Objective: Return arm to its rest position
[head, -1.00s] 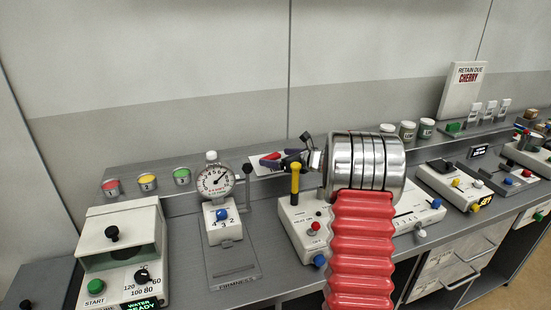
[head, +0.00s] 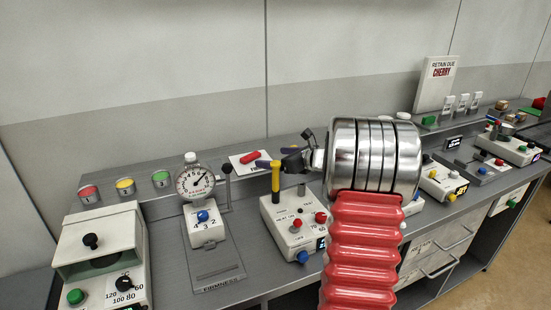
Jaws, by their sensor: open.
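My gripper (head: 277,160) is dark, with a bluish finger, and shows at the end of my arm in the middle of the head view. It is open with nothing visible between its fingers. In the picture it sits just above the yellow-handled lever (head: 276,176) on a white control box (head: 273,212); I cannot tell whether they touch. My arm, with a red ribbed sleeve and shiny metal rings, reaches up from the bottom and hides part of the bench. A red piece (head: 250,157) lies on a white card (head: 237,162) left of the gripper.
A dial gauge (head: 195,182) stands on a firmness stand to the left. A white hooded box (head: 98,240) is at far left, with several coloured jars behind. A "Retain due cherry" sign (head: 436,84) stands at back right. More control boxes line the right bench.

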